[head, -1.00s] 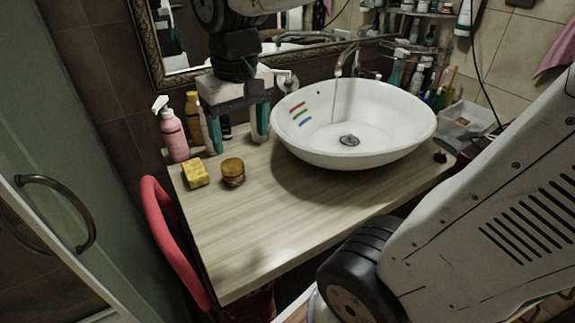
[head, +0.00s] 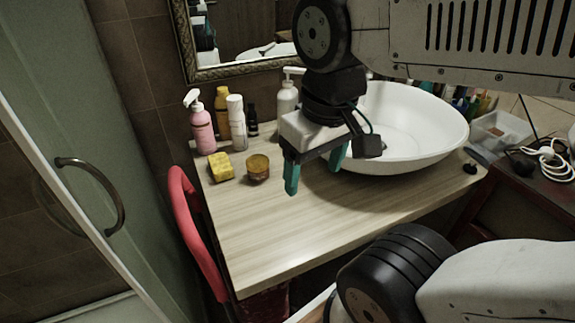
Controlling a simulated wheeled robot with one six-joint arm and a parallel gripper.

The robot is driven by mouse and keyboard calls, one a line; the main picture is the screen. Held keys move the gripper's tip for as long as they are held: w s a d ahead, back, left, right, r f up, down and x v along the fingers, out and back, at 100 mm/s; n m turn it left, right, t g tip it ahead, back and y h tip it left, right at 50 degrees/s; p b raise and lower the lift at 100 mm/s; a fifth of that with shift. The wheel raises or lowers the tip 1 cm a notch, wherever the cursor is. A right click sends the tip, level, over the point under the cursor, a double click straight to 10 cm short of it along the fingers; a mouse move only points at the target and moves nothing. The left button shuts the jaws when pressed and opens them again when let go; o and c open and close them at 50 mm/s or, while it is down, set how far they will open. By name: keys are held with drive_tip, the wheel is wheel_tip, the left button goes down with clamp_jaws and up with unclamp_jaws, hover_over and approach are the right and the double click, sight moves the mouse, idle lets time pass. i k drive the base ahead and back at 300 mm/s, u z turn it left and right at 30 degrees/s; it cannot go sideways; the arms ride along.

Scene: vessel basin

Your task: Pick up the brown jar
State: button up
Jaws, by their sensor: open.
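The brown jar (head: 258,168) is short and round with a yellowish-brown lid. It stands upright on the wooden counter, just right of a yellow sponge. My gripper (head: 315,176) has teal fingers that are spread apart with nothing between them. It hangs above the counter, to the right of the jar and apart from it, in front of the basin. The jar is in full view.
The yellow sponge (head: 221,167) lies close to the jar's left. A pink pump bottle (head: 201,127), a yellow bottle (head: 222,112) and a white bottle (head: 237,122) stand behind. The white basin (head: 420,128) is at right. The counter's front (head: 290,240) is clear.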

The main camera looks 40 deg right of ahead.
sight(258, 178)
drive_tip(key=k, duration=0.5)
drive_tip(key=z, duration=1.95)
drive_tip(key=k, duration=0.6)
drive_tip(key=u, duration=1)
drive_tip(key=i, duration=0.5)
drive_tip(key=u, duration=0.05)
